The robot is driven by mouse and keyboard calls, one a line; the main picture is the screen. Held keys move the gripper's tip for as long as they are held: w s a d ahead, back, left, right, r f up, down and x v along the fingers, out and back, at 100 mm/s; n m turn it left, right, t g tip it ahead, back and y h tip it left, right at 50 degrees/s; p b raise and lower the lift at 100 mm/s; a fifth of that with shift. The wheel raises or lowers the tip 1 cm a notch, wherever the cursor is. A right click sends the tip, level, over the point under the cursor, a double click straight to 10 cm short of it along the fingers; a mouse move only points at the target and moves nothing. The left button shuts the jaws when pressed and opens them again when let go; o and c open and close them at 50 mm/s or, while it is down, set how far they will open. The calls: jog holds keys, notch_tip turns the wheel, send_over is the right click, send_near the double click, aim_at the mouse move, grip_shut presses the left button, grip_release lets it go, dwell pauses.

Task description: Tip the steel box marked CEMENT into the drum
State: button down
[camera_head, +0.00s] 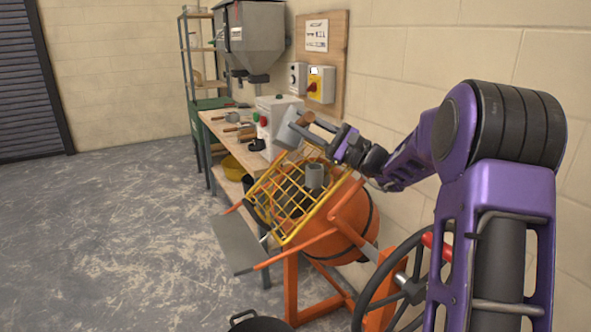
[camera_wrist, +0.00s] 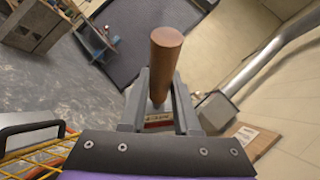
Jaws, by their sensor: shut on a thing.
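My gripper (camera_head: 322,132) is shut on a brown wooden handle (camera_head: 306,117), which stands between its fingers in the wrist view (camera_wrist: 165,62). A grey steel box (camera_head: 289,131) shows beside the handle and looks tilted; no CEMENT marking is readable, and its contents are hidden. The box is held above the upper left of the orange mixer drum (camera_head: 352,232). A yellow wire guard (camera_head: 283,205) slants across the drum's mouth. A grey cylindrical piece (camera_head: 315,174) shows at the guard. The inside of the drum is mostly hidden.
A grey hopper (camera_head: 250,35) hangs above. A handwheel (camera_head: 392,285) is close to my arm. The wall bounds the right; the left floor (camera_head: 110,215) is clear.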

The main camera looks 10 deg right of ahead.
jog(key=shift+s+d+r+m+t+y, duration=0.1)
jog(key=shift+d+r+m+t+y, duration=0.35)
jog(key=shift+d+t, duration=0.2)
dwell(0.4)
dwell(0.7)
